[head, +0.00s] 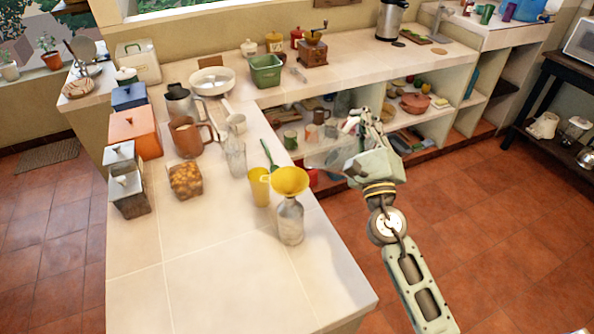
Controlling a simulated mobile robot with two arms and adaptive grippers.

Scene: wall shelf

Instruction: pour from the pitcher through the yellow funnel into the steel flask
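The yellow funnel (290,179) sits on top of the grey flask (290,222), which stands upright near the right edge of the counter. A brown, copper-looking pitcher (186,139) with a handle stands further back. A grey metal pitcher (177,101) stands behind it; I cannot tell which one is the task's pitcher. My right gripper (362,125) is past the counter's right edge, up and right of the funnel, in front of the shelves. A pale, see-through shape shows beside it; I cannot tell whether it is held. My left gripper is not in view.
A yellow mug (259,187) stands close left of the flask. A clear bottle (235,157), a white mug (237,122) and a jar of orange-brown pieces (186,180) stand behind. Canisters (134,131) line the left edge. The counter's front (220,280) is clear.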

